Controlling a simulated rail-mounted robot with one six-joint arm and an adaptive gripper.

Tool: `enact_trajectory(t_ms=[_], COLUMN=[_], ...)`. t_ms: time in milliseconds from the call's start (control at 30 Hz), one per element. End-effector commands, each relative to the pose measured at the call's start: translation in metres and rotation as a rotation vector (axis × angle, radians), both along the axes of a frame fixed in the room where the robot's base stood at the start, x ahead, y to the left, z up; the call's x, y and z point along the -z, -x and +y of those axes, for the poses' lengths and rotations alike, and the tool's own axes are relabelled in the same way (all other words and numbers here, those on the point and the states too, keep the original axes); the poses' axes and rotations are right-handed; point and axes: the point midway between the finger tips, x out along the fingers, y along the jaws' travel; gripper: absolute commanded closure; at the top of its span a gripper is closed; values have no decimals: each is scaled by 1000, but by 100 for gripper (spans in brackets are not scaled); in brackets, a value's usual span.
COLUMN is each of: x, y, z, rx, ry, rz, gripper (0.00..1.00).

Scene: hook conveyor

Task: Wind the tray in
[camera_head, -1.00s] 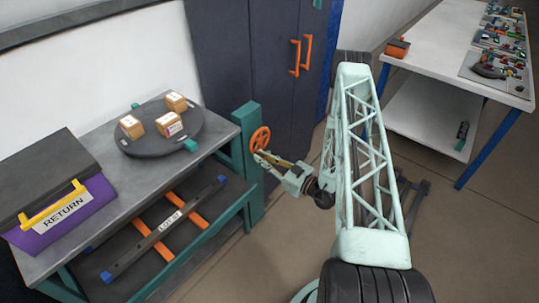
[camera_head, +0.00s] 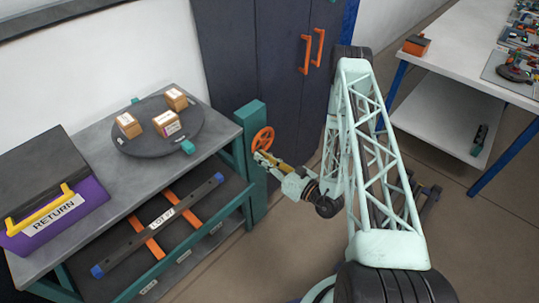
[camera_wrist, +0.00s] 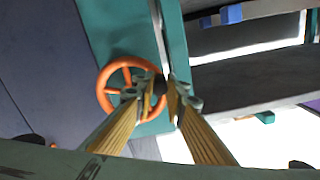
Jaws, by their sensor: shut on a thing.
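An orange handwheel (camera_head: 263,139) stands on the teal post (camera_head: 250,150) at the bench's right end. The wheel also shows in the wrist view (camera_wrist: 104,92). The dark tray (camera_head: 178,229) lies below the bench top, bearing a long dark bar (camera_head: 190,195) with blue ends and a LOT 17 label across two orange strips. Its far part is hidden under the top.
A turntable (camera_head: 138,147) with three boxes stands on the bench top. A purple RETURN bin (camera_head: 85,203) stands at the left. A dark cabinet (camera_head: 240,60) with orange handles is behind the wheel. A white table (camera_head: 470,70) is at the right.

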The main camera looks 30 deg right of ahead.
Motion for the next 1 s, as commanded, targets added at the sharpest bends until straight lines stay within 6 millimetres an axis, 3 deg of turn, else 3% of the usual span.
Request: enact_trajectory(t_ms=[200, 600, 633, 767, 1000], x=[-1, -1, -1, -1, -1], y=[4, 4, 4, 4, 3], z=[10, 12, 12, 11, 11], rx=[-4, -5, -5, -5, -4], ry=[-23, -27, -27, -26, -25], rz=[11, 13, 13, 12, 11], gripper=[100, 100, 86, 74, 74])
